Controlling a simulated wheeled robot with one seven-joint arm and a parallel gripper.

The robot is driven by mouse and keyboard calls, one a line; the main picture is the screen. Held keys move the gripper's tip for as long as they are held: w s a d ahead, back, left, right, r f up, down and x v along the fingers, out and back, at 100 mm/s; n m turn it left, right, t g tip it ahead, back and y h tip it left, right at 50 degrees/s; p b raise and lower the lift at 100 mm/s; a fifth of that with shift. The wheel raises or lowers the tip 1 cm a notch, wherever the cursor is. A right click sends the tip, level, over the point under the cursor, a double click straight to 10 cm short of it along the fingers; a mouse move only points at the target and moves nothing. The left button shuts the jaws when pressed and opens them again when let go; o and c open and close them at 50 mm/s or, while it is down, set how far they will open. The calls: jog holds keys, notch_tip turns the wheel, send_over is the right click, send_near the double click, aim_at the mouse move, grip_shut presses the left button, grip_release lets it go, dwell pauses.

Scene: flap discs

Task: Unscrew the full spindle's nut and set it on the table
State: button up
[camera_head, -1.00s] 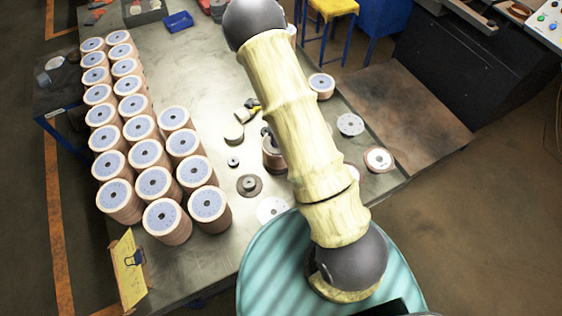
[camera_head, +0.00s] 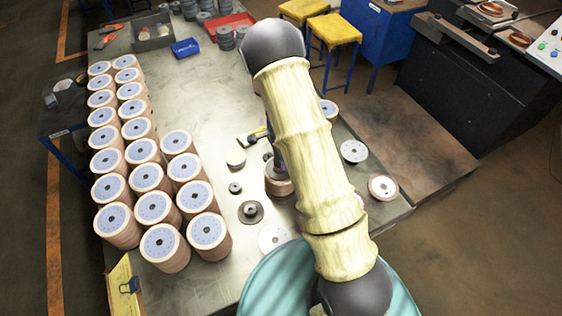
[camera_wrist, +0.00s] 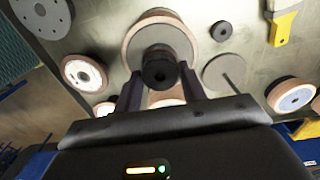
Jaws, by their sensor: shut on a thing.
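The full spindle (camera_head: 279,187) is a stack of tan-edged discs on the table, partly hidden by my arm in the head view. In the wrist view its grey top disc (camera_wrist: 185,38) lies beyond my fingers, with a dark round nut (camera_wrist: 159,66) in front of its middle. My gripper (camera_wrist: 160,84) is shut on the nut, one finger on each side. In the head view the nut and fingertips are hard to make out beside my arm. I cannot tell whether the nut is still on the thread.
A dark flanged spindle base (camera_head: 250,212), a small dark ring (camera_head: 235,188) and a grey disc (camera_head: 236,158) lie left of the stack. Rows of disc stacks (camera_head: 151,177) fill the table's left side. Loose discs (camera_head: 354,151) lie right. Bare table shows behind.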

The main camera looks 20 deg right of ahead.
jog(key=n, duration=0.2)
jog(key=n+b, duration=0.1)
jog(key=n, duration=0.2)
jog(key=shift+w+d+f, duration=0.1)
jog(key=shift+d+f, duration=0.05)
jog(key=n+b, duration=0.1)
jog(key=n, duration=0.2)
jog(key=shift+n, duration=0.4)
jog(key=shift+w+r, duration=0.15)
jog(key=shift+r, duration=0.3)
jog(key=shift+r+p, duration=1.2)
jog(key=shift+r, duration=0.2)
